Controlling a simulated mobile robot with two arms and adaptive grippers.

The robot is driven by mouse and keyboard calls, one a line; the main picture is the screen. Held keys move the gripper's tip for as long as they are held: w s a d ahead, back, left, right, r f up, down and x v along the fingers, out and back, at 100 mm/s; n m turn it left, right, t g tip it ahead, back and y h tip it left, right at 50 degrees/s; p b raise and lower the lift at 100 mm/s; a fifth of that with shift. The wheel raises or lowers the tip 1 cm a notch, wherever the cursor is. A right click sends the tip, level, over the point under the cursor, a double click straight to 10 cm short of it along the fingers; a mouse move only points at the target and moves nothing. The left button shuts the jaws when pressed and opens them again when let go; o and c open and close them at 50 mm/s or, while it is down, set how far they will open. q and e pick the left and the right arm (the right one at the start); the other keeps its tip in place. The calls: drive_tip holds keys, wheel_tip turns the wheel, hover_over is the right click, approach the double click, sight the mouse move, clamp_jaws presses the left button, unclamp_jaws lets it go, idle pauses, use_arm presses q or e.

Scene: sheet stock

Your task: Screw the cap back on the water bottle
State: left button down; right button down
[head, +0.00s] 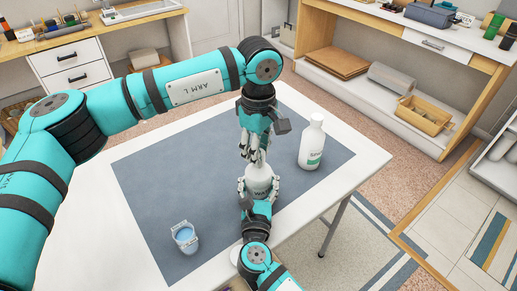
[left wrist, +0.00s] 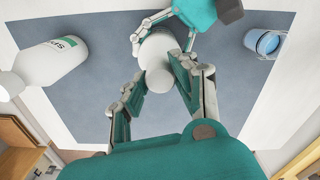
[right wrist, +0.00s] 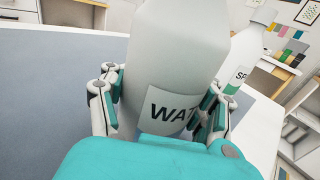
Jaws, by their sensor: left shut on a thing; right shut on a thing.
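The white water bottle (head: 260,178) stands upright on the grey mat; its label reads "WA" in the right wrist view (right wrist: 172,108). My right gripper (head: 258,193) is shut around the bottle's body, one finger on each side. My left gripper (head: 256,157) points down from above and is shut at the bottle's top. In the left wrist view its fingers close on a round white cap (left wrist: 159,80) over the bottle (left wrist: 154,48). The fingers hide the neck in the head view, so I cannot tell whether the cap is seated on it.
A white bottle with a green label (head: 312,143) stands on the mat to the right. A clear cup with blue contents (head: 185,237) stands at the front left. The mat (head: 150,165) is bare on the left. A shelf unit (head: 350,72) is beyond the table.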

use_arm(q)
drive_tip(key=c, duration=1)
unclamp_jaws()
drive_tip(key=shift+r, duration=2.3)
drive_tip(key=shift+c, duration=0.4)
drive_tip(key=n, duration=0.2)
drive_tip(key=r+n, duration=0.1)
drive_tip(key=shift+n, duration=0.4)
drive_tip(key=n, duration=0.2)
drive_tip(key=r+n, duration=0.1)
drive_tip(key=n, duration=0.3)
drive_tip(key=r+n, duration=0.1)
drive_tip(key=n, duration=0.3)
drive_tip(key=shift+r+n, duration=0.25)
drive_tip(key=shift+n, duration=0.15)
drive_tip(key=shift+f, duration=0.15)
